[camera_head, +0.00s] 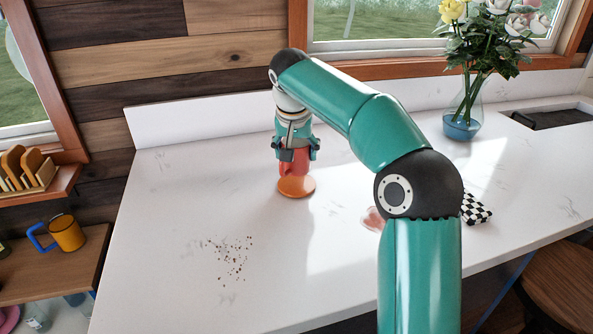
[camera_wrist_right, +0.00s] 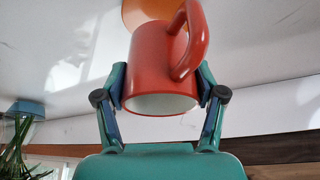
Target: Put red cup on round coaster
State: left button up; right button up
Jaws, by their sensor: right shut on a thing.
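My right gripper (camera_head: 296,148) is shut on the red cup (camera_head: 291,166), with a finger on each side of it. The cup is upright, and its base overlaps the back part of the round orange coaster (camera_head: 300,188) on the white counter. I cannot tell whether the base touches the coaster. In the right wrist view the red cup (camera_wrist_right: 160,62) sits between the fingers of the right gripper (camera_wrist_right: 162,92), with its handle at the upper right and its open mouth toward the camera. The coaster (camera_wrist_right: 138,12) shows behind it. My left gripper is not in view.
Dark crumbs (camera_head: 232,260) lie on the counter (camera_head: 180,200) at front left. A pinkish spill (camera_head: 373,219) and a checkered cloth (camera_head: 475,208) lie partly behind my right arm. A glass flower vase (camera_head: 462,122) stands at back right. The counter left of the coaster is clear.

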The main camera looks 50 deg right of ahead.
aim_at(296, 164)
jog(key=shift+f+b, duration=0.35)
jog(key=shift+f, duration=1.55)
jog(key=o, duration=1.3)
jog(key=shift+f, duration=0.15)
jog(key=shift+a+r, duration=0.1)
jog(key=shift+r, duration=0.2)
jog(key=p+v, duration=0.1)
jog(key=v, duration=1)
jog(key=shift+s+a+r, duration=0.1)
jog(key=shift+s+r, duration=0.1)
jog(key=shift+r, duration=0.1)
jog(key=shift+s, duration=0.1)
